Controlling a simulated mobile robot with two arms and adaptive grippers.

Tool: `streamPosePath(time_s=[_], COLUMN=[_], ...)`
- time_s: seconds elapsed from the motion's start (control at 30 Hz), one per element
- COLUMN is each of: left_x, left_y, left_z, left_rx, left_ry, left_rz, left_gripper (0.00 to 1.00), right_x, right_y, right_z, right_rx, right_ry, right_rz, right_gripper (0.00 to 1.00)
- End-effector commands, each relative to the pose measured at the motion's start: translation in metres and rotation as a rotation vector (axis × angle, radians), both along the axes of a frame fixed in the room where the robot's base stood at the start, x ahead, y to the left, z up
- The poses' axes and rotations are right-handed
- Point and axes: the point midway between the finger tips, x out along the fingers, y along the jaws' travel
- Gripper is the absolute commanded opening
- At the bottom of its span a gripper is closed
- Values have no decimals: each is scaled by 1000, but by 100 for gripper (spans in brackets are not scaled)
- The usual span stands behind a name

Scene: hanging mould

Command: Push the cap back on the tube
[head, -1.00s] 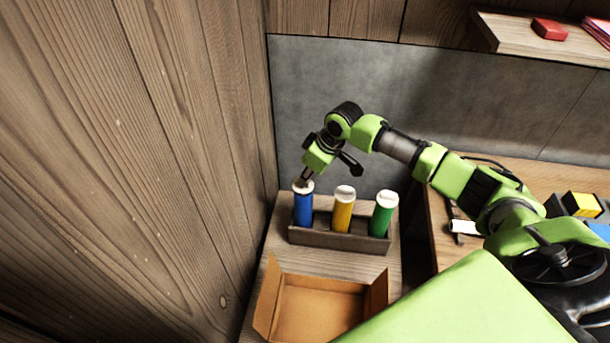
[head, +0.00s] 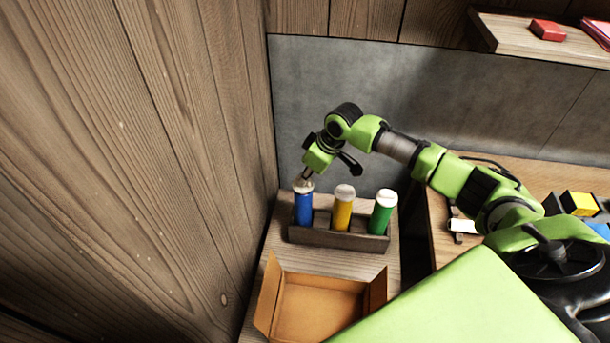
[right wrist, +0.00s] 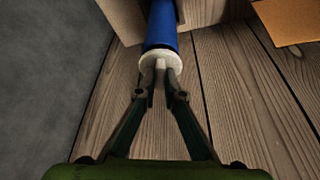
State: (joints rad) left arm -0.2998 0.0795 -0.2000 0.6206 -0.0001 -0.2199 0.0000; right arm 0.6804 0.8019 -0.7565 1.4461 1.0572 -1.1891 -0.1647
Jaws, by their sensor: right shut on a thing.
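A blue tube (head: 304,208) stands upright in the left place of a wooden rack (head: 338,238), with a white cap (head: 303,186) at its top. My right gripper (head: 306,177) is at this cap from above. In the right wrist view the gripper (right wrist: 160,90) is shut on the small knob of the white cap (right wrist: 161,62), and the cap is at the end of the blue tube (right wrist: 162,25). I cannot tell how deep the cap sits. A yellow tube (head: 342,215) and a green tube (head: 382,218) stand beside it, each with a white cap. My left gripper is not in view.
An open cardboard box (head: 318,306) lies in front of the rack. A plank wall (head: 130,150) is close on the left, and a grey panel (head: 440,100) is behind. A shelf (head: 520,35) with a red block (head: 547,30) hangs at upper right.

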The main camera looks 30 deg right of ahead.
Motion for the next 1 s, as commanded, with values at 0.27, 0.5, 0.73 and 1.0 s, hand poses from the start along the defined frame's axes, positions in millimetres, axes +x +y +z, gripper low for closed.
streamPosePath(time_s=[0.27,0.5,0.73,1.0], left_x=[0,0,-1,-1], left_y=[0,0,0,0], left_z=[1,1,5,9], left_rx=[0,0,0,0], left_ry=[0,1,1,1], left_rz=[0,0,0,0], left_gripper=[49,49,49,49], right_x=[0,0,0,0], right_y=[0,0,0,-1], right_z=[0,0,1,1], right_rx=[0,-1,0,-1], right_ry=[0,0,0,0], right_rz=[0,0,0,0], right_gripper=[0,0,0,0])
